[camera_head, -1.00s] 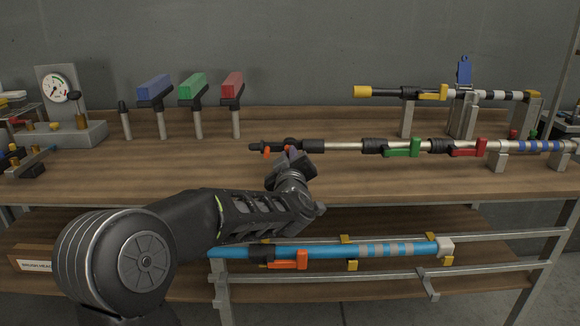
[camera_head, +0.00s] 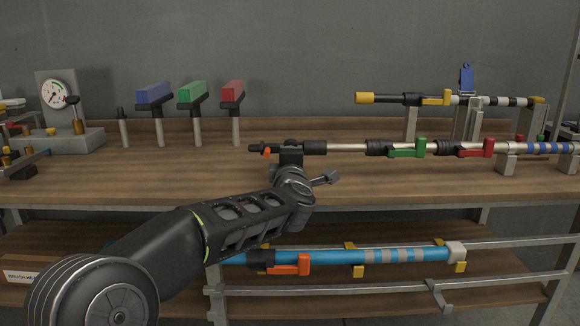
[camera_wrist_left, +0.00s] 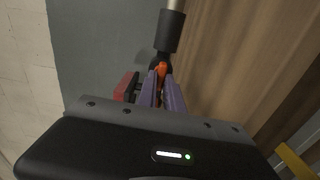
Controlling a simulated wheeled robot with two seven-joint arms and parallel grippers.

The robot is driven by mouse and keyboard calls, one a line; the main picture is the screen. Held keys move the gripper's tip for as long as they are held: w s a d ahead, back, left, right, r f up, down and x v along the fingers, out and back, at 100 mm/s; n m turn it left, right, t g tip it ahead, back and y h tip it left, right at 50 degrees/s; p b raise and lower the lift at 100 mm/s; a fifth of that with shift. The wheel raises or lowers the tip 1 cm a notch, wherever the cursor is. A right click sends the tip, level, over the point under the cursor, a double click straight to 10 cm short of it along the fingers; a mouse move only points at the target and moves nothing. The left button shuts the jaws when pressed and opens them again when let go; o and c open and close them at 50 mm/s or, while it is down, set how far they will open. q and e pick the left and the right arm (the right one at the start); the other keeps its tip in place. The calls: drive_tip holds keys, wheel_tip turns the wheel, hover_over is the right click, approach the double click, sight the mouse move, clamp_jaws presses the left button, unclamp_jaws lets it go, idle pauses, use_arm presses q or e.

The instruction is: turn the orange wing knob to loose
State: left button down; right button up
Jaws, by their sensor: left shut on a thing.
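The orange wing knob (camera_wrist_left: 161,69) sits near the black end of a long pole (camera_wrist_left: 168,32) in the left wrist view. In the head view a bit of orange (camera_head: 266,153) shows just left of my gripper; the rest of the knob is hidden. My left gripper (camera_wrist_left: 160,88) has its purple fingers shut on the orange wing knob. In the head view my left gripper (camera_head: 290,155) is at the pole's left end, and its fingertips are hard to make out. My right gripper is in neither view.
The pole carries a green clamp lever (camera_head: 408,150) and a red one (camera_head: 477,148) to the right. Blue, green and red brush heads stand behind left, with a gauge (camera_head: 55,94). A blue pole (camera_head: 330,257) lies on the lower rack. The front bench top is mostly clear.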

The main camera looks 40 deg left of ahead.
use_arm(q)
drive_tip(key=shift+f+n+b, duration=0.15)
drive_tip(key=shift+n+b, duration=0.6)
drive_tip(key=shift+n, duration=0.55)
drive_tip(key=c, duration=1.5)
unclamp_jaws()
drive_tip(key=p+v, duration=0.1)
drive_tip(key=v, duration=0.7)
